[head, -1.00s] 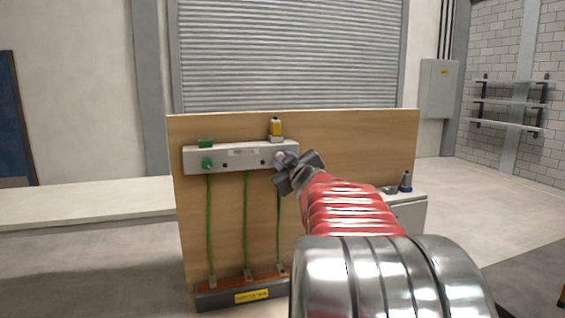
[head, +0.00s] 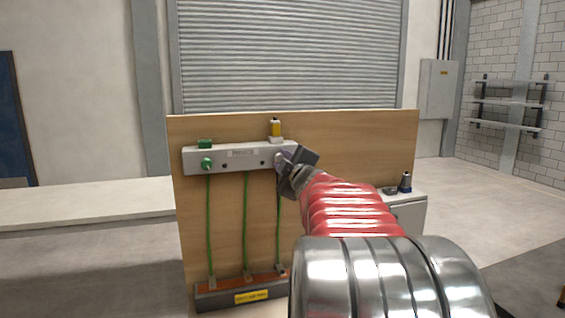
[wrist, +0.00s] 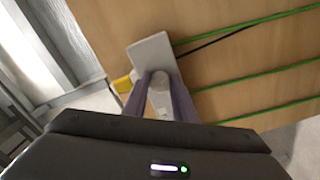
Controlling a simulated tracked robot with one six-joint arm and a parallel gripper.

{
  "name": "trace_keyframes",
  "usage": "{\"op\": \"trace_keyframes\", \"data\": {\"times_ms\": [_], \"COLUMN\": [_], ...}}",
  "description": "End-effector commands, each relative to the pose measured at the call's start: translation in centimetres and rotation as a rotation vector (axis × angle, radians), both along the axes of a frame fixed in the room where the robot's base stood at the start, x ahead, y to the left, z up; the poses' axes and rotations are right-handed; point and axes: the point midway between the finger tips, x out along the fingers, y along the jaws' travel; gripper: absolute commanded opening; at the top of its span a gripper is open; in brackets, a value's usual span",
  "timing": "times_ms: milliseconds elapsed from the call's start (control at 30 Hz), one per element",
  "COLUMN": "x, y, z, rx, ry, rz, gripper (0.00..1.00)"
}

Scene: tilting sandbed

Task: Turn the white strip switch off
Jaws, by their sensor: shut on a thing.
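A pale grey-white strip (head: 240,158) is fixed across the upper part of an upright wooden board (head: 350,140). The strip's end (wrist: 152,50) shows just beyond the fingertips. Whether the switch is on or off is not clear.
Green cables (head: 246,220) hang from the strip to a dark block with a yellow label (head: 251,296). A yellow-topped item (head: 275,128) and a green block (head: 205,143) sit on the strip's top. A grey cabinet (head: 408,212) stands behind the board at right.

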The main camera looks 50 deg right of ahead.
Motion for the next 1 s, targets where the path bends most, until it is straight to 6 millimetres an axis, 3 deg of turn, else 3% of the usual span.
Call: {"op": "trace_keyframes", "data": {"times_ms": [167, 200, 467, 767, 1000], "x": [0.3, 0.3, 0.1, -0.1, -1.5], "y": [0.4, 0.4, 0.2, 0.1, 0.8], "z": [0.0, 0.0, 0.0, 0.0, 0.0], "rx": [-0.003, -0.002, 0.000, 0.001, 0.002], "ry": [-0.001, 0.000, 0.000, 0.000, -0.001], "rz": [0.009, 0.010, 0.004, 0.001, 0.000], "gripper": [0.02, 0.25, 0.43, 0.43, 0.43]}}
